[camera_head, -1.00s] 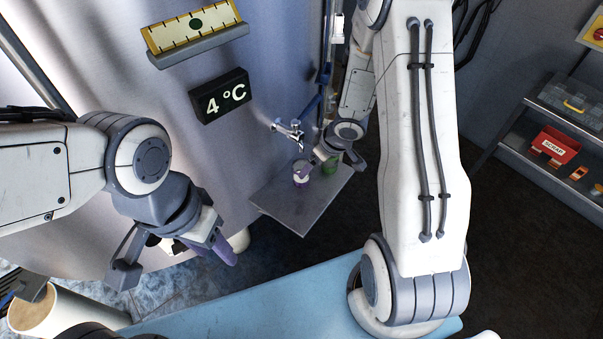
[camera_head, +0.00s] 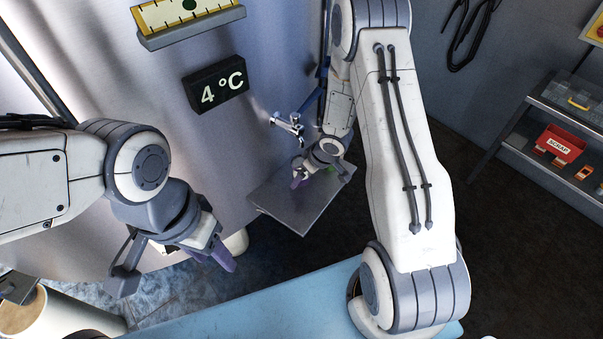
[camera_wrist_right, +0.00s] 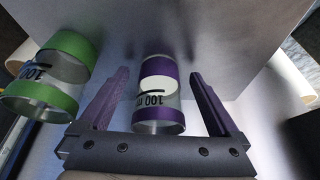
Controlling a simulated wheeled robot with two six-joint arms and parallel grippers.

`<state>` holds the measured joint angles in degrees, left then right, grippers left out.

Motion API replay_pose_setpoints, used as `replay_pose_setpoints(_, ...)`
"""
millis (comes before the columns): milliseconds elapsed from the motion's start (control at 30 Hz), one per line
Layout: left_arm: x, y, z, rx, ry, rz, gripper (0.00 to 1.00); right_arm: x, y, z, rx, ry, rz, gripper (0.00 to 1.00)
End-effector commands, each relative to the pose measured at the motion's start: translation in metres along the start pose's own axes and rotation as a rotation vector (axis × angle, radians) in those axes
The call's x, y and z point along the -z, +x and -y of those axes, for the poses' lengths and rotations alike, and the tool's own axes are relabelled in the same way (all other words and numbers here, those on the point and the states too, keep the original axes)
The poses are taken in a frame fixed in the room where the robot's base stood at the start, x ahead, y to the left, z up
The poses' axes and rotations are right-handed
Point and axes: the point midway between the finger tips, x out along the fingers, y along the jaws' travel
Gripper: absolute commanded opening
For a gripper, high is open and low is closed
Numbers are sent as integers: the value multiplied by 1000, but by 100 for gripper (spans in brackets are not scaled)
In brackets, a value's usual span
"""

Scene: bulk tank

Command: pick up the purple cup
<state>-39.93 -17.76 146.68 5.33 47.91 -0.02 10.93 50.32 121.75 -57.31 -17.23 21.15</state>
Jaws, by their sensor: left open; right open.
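The purple cup (camera_wrist_right: 158,108), a clear cup with purple bands and a "100" marking, stands between the two fingers of my right gripper (camera_wrist_right: 159,76) in the right wrist view. The fingers are open, with a visible gap on each side of the cup. In the head view my right gripper (camera_head: 306,175) is over the small shelf and largely hides the cup; purple there may be a finger. My left gripper (camera_head: 175,270) is open and empty at the lower left, away from the cup.
A green cup (camera_wrist_right: 45,82) stands just left of the right gripper's left finger. The grey shelf (camera_head: 290,212) is fixed by the tank, below a metal tap (camera_head: 287,124). A blue surface (camera_head: 270,303) lies in front. A rack with a red scrap bin (camera_head: 560,143) stands at right.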

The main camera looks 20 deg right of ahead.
Motion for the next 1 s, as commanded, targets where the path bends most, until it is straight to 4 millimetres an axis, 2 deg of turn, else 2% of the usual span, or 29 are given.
replay_pose_setpoints(67, 0, 0, 0, 0, 0, 0, 50, 0, 0, 0, 0, 0, -1, 98)
replay_pose_setpoints(100, 0, 0, 0, 0, 0, 0, 50, 0, -1, 0, 0, 0, 0, 94)
replay_pose_setpoints(267, 0, 0, 0, 0, 0, 0, 50, 0, -1, 0, 0, 0, 0, 33)
replay_pose_setpoints(300, 0, 0, 0, 0, 0, 0, 50, 0, -1, 0, 0, 0, -1, 17)
replay_pose_setpoints(333, 0, 0, 0, 0, 0, 0, 50, 0, -1, 0, 0, 0, -1, 6)
replay_pose_setpoints(367, 0, 0, 0, 0, 0, 0, 50, 1, -1, 0, 0, 0, -1, 0)
replay_pose_setpoints(767, 0, -2, 0, 0, 0, 0, 50, 2, -4, 0, -1, 0, -2, 0)
replay_pose_setpoints(1000, 0, -10, -1, 0, 0, 0, 50, 8, -18, 0, -1, 0, -2, 0)
